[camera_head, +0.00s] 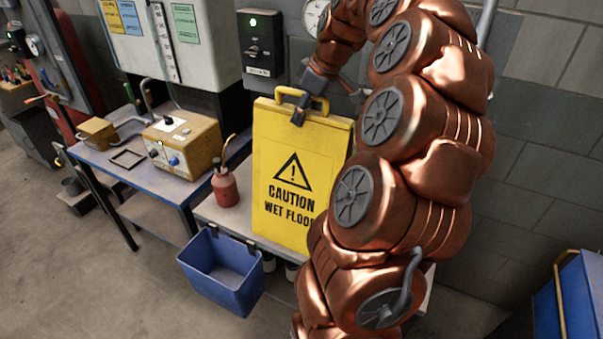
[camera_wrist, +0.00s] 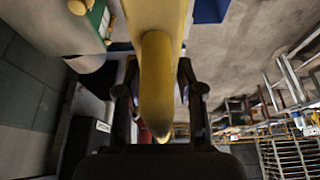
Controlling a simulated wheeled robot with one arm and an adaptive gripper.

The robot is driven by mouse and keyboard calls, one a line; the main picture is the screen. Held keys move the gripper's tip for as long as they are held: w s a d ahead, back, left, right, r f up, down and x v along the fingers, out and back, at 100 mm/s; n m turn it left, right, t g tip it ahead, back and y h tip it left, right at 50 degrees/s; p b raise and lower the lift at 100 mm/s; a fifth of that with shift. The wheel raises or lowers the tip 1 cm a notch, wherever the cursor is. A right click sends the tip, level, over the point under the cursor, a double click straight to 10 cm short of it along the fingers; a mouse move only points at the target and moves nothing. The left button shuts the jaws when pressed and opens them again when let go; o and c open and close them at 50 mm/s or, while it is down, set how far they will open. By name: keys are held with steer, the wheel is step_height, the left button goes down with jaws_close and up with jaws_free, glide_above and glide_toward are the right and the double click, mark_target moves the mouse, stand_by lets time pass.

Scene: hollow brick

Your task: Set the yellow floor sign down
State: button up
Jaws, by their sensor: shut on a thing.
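The yellow floor sign (camera_head: 298,175) is upright and folded, its "CAUTION WET FLOOR" face toward the head camera. My gripper (camera_head: 303,108) is at the sign's top and is shut on its yellow handle. In the wrist view the handle (camera_wrist: 157,85) runs between the two dark fingers of my gripper (camera_wrist: 160,95). The sign's lower edge is at the pale bench top (camera_head: 236,213). I cannot tell whether it touches the bench. My copper arm covers the sign's lower right corner and the right part of the bench.
A red oil can (camera_head: 225,187) stands on the bench just left of the sign. A blue bin (camera_head: 222,271) hangs at the bench's front edge. A blue table (camera_head: 150,182) with a yellow control box (camera_head: 184,146) stands to the left. A grey block wall (camera_head: 535,150) is behind.

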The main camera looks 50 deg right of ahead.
jaws_close()
steer(key=shift+r, duration=0.1)
stand_by(0.3)
